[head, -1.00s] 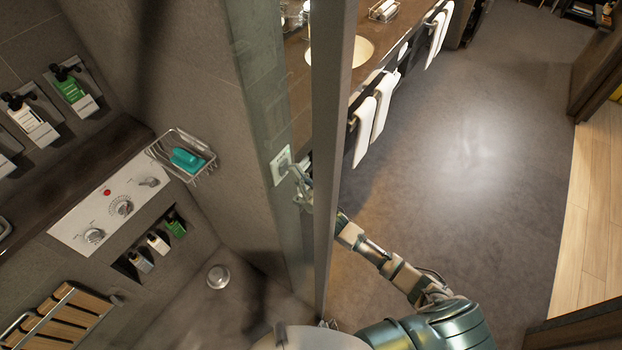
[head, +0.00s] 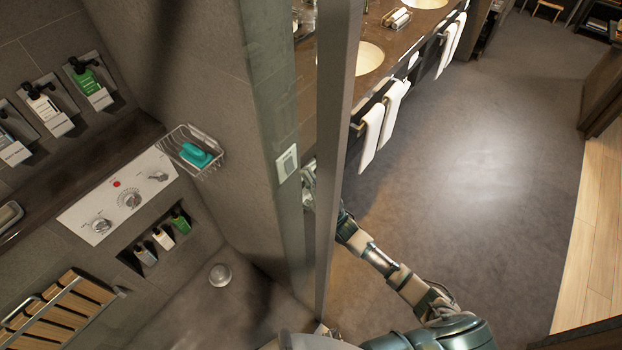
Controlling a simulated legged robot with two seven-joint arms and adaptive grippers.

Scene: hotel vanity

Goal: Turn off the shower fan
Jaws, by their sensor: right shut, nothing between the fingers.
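A small white wall switch (head: 287,163) is on the narrow wall end beside the glass, at the middle of the head view. Whether its rocker is on or off is too small to tell. My right gripper (head: 308,182) is just to the right of the switch, seen partly through the glass and partly hidden by the dark door frame. It is shut and empty, with a small gap between it and the switch. My left gripper is not in view.
A dark upright frame (head: 340,120) with glass stands in front of my right forearm. The vanity counter (head: 385,40) with basins and hanging towels (head: 372,135) is beyond. The shower panel (head: 118,195), soap basket (head: 192,152) and bottles are at left. The floor (head: 470,180) at right is clear.

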